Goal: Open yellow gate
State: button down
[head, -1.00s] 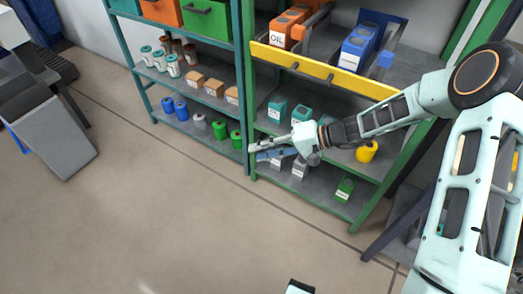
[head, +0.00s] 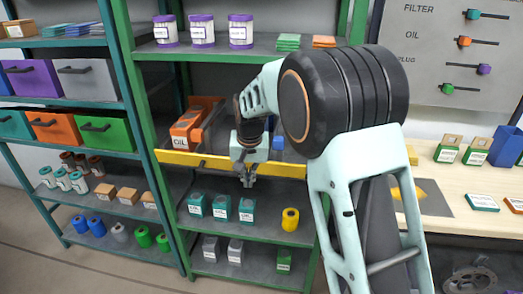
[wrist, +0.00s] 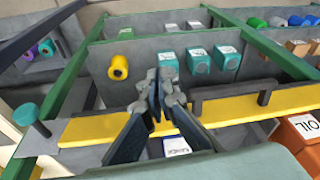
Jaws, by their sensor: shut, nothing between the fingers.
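The yellow gate (head: 183,158) is a flat bar across the front of the green-framed shelf, at the level with the orange OIL box. My gripper (head: 248,183) is shut and empty, pointing down in front of the gate's middle. In the wrist view my gripper (wrist: 157,84) overlaps the bar beside a handle; I cannot tell if it touches. My arm hides part of the gate's right half in the head view.
The orange OIL box (head: 182,128) stands behind the gate. A wooden workbench (head: 450,195) is at right, a teal-framed shelf (head: 118,150) at left. The floor at lower left is free.

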jog(key=w+d+r+m+t+h, duration=0.25)
jog(key=w+r, duration=0.25)
jog(key=r, duration=0.6)
jog(key=shift+t+y, duration=0.45)
jog(key=p+x, duration=0.1)
jog(key=x, duration=0.9)
jog(key=shift+d, duration=0.15)
